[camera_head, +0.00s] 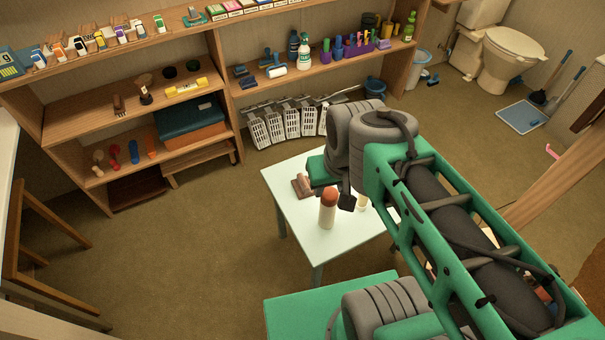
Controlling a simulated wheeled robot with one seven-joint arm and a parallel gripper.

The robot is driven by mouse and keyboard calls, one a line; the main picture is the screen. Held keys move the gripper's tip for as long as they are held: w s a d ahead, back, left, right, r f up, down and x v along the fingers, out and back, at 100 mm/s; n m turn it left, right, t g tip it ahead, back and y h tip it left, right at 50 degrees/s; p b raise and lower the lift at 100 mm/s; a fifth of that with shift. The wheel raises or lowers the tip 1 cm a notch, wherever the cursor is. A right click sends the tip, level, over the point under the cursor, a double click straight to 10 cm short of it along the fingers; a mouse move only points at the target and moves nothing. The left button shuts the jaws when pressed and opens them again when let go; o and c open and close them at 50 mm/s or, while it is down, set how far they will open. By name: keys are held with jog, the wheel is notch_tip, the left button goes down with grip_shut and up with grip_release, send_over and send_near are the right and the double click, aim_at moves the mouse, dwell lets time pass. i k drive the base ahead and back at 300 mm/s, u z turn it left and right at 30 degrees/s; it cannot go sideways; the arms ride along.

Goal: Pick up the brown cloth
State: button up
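The brown cloth (302,187) lies as a small folded heap on the pale table (290,205), near its left edge. My gripper (346,202) hangs over the table to the right of the cloth, under my grey wrist. Only a dark part of it shows; my wrist and arm hide the rest, so its opening cannot be seen. The cloth looks apart from the gripper. Part of the table's right side is hidden behind my arm.
An orange-capped bottle (328,210) stands on the table in front of the cloth. A small pale item (363,203) stands right of it. Loaded wooden shelves (215,55) line the back. White baskets (291,122) stand behind the table.

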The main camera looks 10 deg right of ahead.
aim_at(301, 184)
jog(key=u, duration=0.5)
jog(key=k, duration=0.6)
jog(key=u, duration=0.9)
jog(key=i, duration=1.35)
jog(key=z, duration=0.55)
jog(key=i, duration=1.45)
jog(key=z, duration=0.8)
